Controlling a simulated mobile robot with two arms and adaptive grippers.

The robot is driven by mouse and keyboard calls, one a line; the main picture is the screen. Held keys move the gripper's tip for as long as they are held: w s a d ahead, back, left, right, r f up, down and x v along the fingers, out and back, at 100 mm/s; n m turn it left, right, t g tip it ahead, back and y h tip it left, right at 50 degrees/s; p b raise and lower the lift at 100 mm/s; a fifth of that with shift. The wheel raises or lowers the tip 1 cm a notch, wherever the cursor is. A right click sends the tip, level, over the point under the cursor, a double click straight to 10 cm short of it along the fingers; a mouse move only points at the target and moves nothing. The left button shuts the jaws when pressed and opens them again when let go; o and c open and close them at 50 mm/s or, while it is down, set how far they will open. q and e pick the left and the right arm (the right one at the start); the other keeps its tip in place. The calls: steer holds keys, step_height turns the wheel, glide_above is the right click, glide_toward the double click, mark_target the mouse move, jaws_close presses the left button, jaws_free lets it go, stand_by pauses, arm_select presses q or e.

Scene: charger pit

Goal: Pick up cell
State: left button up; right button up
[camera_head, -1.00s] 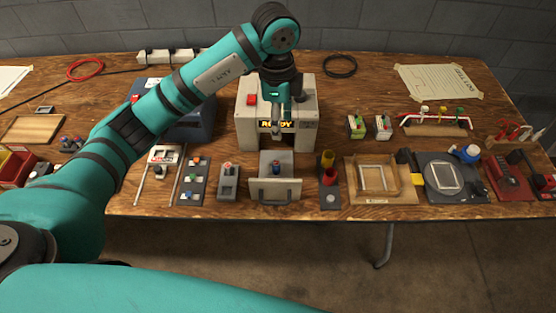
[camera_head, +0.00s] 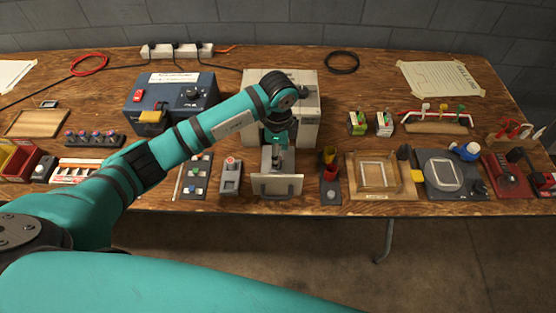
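My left arm reaches across from the left, and its gripper (camera_head: 274,158) points down over the open drawer (camera_head: 277,188) of the pale grey box (camera_head: 308,92). The fingers are small and dark in this view. They overlap the small object inside the drawer, so I cannot tell whether they touch or hold it. No separate cell can be clearly made out there. Several small cylinders with pink and purple tops, possibly cells, stand in a dark rack (camera_head: 95,139) at the left. My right gripper is not in view.
A blue charger unit (camera_head: 170,105) stands behind my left arm. A grey block with a red button (camera_head: 230,177) is left of the drawer, and a dark stand with red and yellow cups (camera_head: 329,180) is right of it. Two green-and-white packs (camera_head: 356,124) (camera_head: 384,124) sit further right.

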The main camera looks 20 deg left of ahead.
arm_select(q)
steer(key=shift+f, duration=1.55)
jaws_close()
